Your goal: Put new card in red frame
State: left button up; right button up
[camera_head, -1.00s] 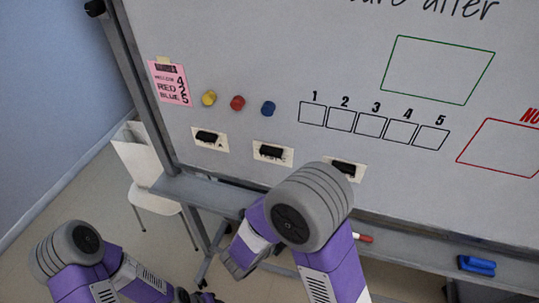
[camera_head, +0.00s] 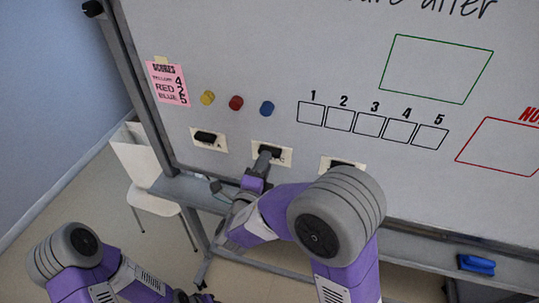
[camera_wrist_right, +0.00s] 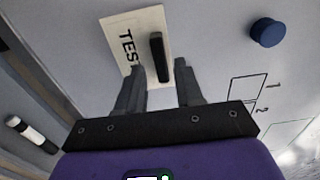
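Three small cream cards hold black magnets on the whiteboard. The left card (camera_head: 209,146) is clear, the middle card (camera_head: 285,155) is partly behind my right gripper (camera_head: 265,152), and the right card (camera_head: 326,163) is partly behind my arm. In the right wrist view, a card reading "TEST" (camera_wrist_right: 128,26) has an upright black magnet (camera_wrist_right: 158,57). My right gripper (camera_wrist_right: 158,75) is open, its fingertips on either side of the magnet's lower end; I cannot tell whether they touch it. The red frame (camera_head: 500,147) at the right is empty where visible. My left gripper's fingers are not clearly visible.
Yellow, red and blue (camera_head: 267,108) round magnets sit above the cards, beside a pink score note (camera_head: 169,84). Numbered boxes (camera_head: 369,125) and a green frame (camera_head: 436,69) lie right. A ledge (camera_head: 420,247) runs below with a blue eraser (camera_head: 476,264).

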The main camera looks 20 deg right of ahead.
jog(key=shift+p+x, duration=0.55)
jog(key=shift+x, duration=0.7)
jog(key=shift+c, duration=0.4)
grip_shut()
jog(key=shift+r+p, duration=0.1)
jog(key=shift+p, duration=0.3)
